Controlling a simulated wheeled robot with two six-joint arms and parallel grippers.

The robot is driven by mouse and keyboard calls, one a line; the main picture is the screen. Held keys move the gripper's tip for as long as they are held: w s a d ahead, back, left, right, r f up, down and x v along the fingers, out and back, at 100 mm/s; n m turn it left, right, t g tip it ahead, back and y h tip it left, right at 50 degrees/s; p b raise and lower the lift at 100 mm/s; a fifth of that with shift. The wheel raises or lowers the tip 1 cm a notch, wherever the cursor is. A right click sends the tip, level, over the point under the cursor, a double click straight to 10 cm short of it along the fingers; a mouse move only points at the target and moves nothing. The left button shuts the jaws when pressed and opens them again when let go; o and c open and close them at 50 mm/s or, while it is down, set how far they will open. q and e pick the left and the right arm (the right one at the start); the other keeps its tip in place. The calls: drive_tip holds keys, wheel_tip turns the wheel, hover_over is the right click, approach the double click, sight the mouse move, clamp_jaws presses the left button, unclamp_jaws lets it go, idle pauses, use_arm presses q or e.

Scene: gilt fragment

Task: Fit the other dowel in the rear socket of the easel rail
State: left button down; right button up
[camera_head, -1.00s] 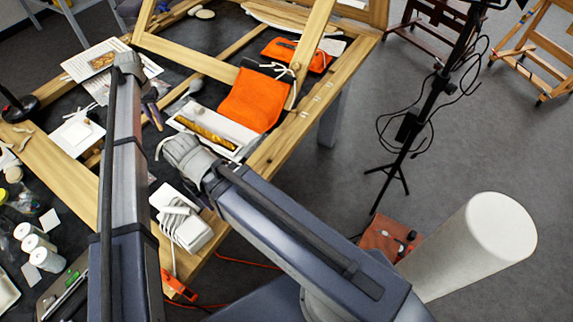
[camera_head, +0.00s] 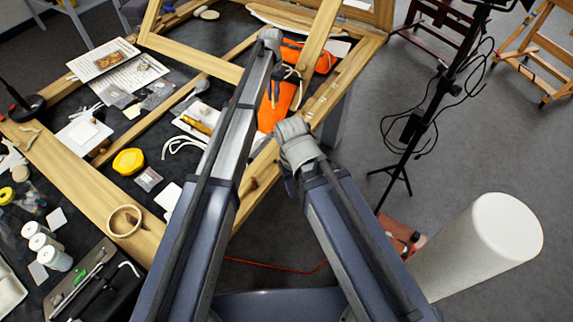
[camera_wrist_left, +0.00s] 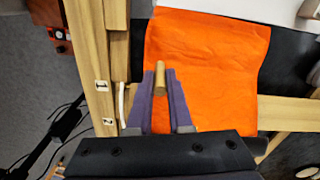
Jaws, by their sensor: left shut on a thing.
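My left gripper (camera_head: 272,94) hangs over the orange cloth (camera_head: 293,90), beside the easel rail (camera_head: 325,92). In the left wrist view, its fingers (camera_wrist_left: 160,92) are shut on a short wooden dowel (camera_wrist_left: 160,78), whose end shows between the tips. The orange cloth (camera_wrist_left: 205,60) lies behind it. The pale wooden rail (camera_wrist_left: 116,40) runs along the left of that view, apart from the dowel, with labels 1 and 2. I cannot make out the socket openings. My right wrist (camera_head: 295,140) is above the rail's nearer part; its fingers are hidden.
A small brown piece (camera_head: 254,183) shows on the nearer rail. A slanted wooden bar (camera_head: 320,45) rises beyond my left gripper. A black stand (camera_head: 425,110) is on the floor at the right.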

use_arm(q)
drive_tip(key=s+r+n+p, duration=0.2)
drive_tip(key=s+n, duration=0.1)
drive_tip(key=s, duration=0.8)
drive_tip(key=s+r+n+p, duration=0.2)
drive_tip(key=s+n, duration=0.2)
drive_tip(key=s, duration=0.7)
wheel_tip(320, 180, down, 6)
drive_tip(key=b, duration=0.6)
drive_tip(key=shift+f+b, duration=0.2)
drive_tip(key=shift+b, duration=0.2)
drive_tip(key=shift+w+f, duration=0.1)
drive_tip(key=shift+f, duration=0.05)
wheel_tip(320, 180, down, 3)
drive_tip(key=b, duration=0.3)
drive_tip(key=shift+f+b, duration=0.2)
drive_tip(key=shift+b, duration=0.15)
drive_tip(key=shift+f, duration=0.2)
drive_tip(key=c, duration=0.8)
unclamp_jaws()
drive_tip(key=shift+c, duration=0.2)
drive_tip(key=shift+r, duration=0.2)
